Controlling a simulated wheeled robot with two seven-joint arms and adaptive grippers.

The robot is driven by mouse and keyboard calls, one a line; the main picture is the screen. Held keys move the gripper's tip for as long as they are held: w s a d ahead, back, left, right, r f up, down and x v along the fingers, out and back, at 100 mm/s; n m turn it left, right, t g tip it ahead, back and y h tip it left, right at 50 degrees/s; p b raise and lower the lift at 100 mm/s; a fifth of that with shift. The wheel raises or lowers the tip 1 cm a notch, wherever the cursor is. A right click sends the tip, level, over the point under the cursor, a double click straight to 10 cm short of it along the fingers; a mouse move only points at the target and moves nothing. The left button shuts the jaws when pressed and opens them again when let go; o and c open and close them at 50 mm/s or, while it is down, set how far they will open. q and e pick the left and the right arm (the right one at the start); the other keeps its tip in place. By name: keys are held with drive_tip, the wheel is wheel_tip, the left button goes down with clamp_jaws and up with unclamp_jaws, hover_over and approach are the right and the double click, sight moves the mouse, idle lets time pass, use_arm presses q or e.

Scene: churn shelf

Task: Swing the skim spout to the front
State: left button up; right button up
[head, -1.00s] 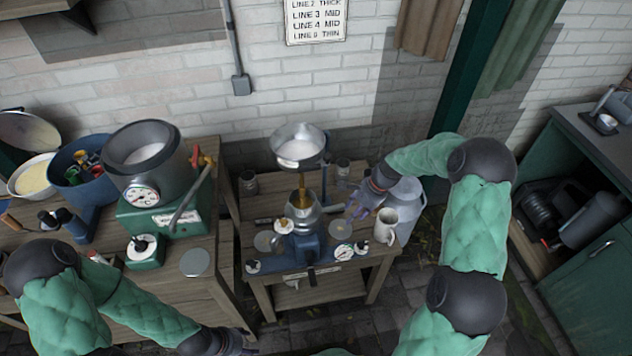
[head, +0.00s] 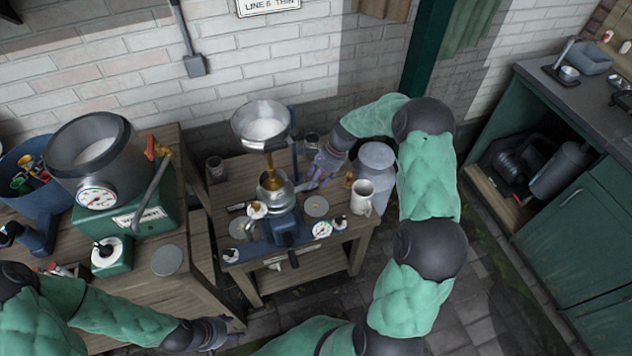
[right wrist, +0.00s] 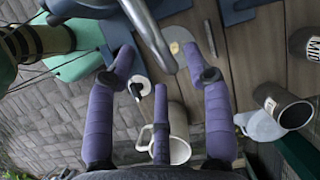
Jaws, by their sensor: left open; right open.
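The cream separator stands on the small wooden table, with a steel bowl (head: 262,127) on top and a blue body (head: 284,228). In the right wrist view, a bent grey metal tube (right wrist: 147,28), apparently a spout of the separator, reaches down between my right fingers; I cannot tell whether it touches them or which spout it is. My right gripper (head: 313,182) is open beside the separator's right side; its spread purple fingers show in the right wrist view (right wrist: 166,72). My left gripper (head: 228,334) is low at the left bench's front edge, its fingers barely visible.
A white mug (head: 362,197) and a grey milk can (head: 376,166) stand to the right, close to my right arm. The left bench holds a green-based pot with a gauge (head: 97,197).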

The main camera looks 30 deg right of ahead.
drive_tip(key=shift+w+a+f, duration=0.1)
drive_tip(key=shift+a+f, duration=0.1)
drive_tip(key=shift+f, duration=0.25)
clamp_jaws()
